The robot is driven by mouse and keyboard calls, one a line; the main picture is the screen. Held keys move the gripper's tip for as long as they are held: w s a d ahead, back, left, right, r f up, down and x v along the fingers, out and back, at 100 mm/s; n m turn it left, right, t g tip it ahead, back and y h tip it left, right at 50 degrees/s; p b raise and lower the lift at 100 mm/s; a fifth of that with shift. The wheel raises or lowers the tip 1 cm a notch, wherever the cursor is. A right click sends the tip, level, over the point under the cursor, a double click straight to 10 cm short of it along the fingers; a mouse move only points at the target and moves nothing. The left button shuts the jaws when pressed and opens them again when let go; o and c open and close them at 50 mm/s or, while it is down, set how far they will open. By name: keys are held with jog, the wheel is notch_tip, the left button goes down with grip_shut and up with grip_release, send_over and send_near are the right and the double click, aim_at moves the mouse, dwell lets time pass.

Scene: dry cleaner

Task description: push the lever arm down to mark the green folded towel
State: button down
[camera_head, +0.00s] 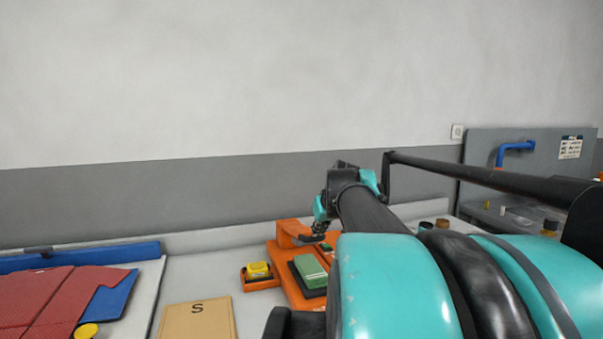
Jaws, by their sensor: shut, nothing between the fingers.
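The green folded towel (310,270) lies on a dark pad on the orange marking device (287,279), in the lower middle of the head view. An orange raised part (290,230) stands at the device's back; it may belong to the lever arm, but my arm hides much of that area. My gripper (311,238) is shut and empty. It appears over the back of the device, above the towel's far side. I cannot tell whether it touches the lever. My arm covers the device's right side.
A small orange tray with a yellow block (258,270) sits left of the device. A tan board marked S (197,319) lies in front. A red garment (60,298) and blue board (115,296) are at left. Small jars (442,223) stand behind my arm at right.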

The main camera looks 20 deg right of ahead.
jog(key=f, duration=0.2)
jog(key=s+f+t, duration=0.1)
jog(key=f, duration=0.2)
jog(key=s+f+t, duration=0.1)
jog(key=f, duration=0.2)
jog(key=shift+s+f, duration=0.3)
jog(key=shift+f, duration=0.45)
jog(key=shift+a, duration=0.1)
